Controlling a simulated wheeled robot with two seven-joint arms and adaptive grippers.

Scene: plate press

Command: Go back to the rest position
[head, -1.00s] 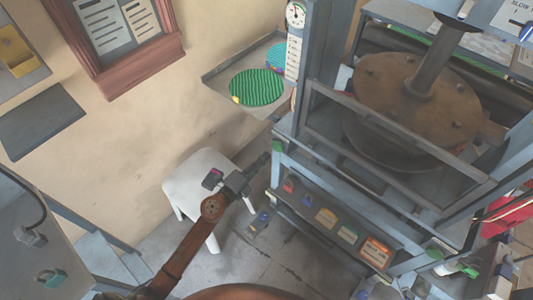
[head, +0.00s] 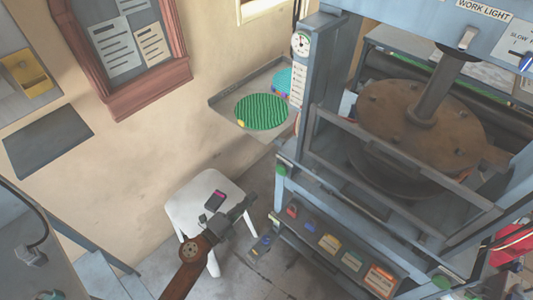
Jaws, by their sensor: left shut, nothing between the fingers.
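My left arm comes up from the bottom of the head view, with a brown forearm. My left gripper (head: 250,198) is dark and shut with nothing in it. It appears over the right edge of the white stool (head: 190,203), beside the press frame. My right gripper is not in view.
A small dark and pink item (head: 215,199) appears on the stool. A wall tray (head: 228,105) holds a green ribbed disc (head: 261,112).

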